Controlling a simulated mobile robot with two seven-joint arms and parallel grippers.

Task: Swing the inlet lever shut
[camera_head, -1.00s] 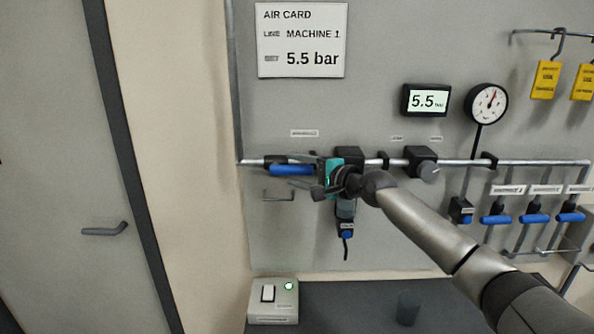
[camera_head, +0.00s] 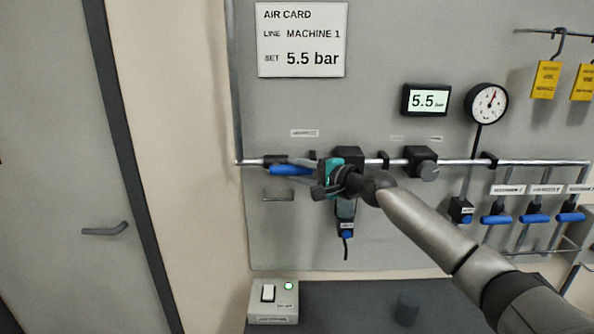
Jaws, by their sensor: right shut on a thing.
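The inlet lever (camera_head: 284,170) is the blue-handled lever at the left end of the horizontal pipe (camera_head: 458,162), in the head view. Its blue handle lies nearly along the pipe, just below it. My right gripper (camera_head: 305,173), dark with a teal part, comes in from the right and its fingers are at the right end of the handle, shut on it. The fingers partly hide that end of the lever. My left gripper is not in view.
A dark block (camera_head: 347,157) and a regulator knob (camera_head: 422,163) sit on the pipe to the right. A pressure gauge (camera_head: 487,103) and a display (camera_head: 425,100) reading 5.5 bar are above. Several blue-handled valves (camera_head: 535,218) hang at right. A switch box (camera_head: 273,302) is below.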

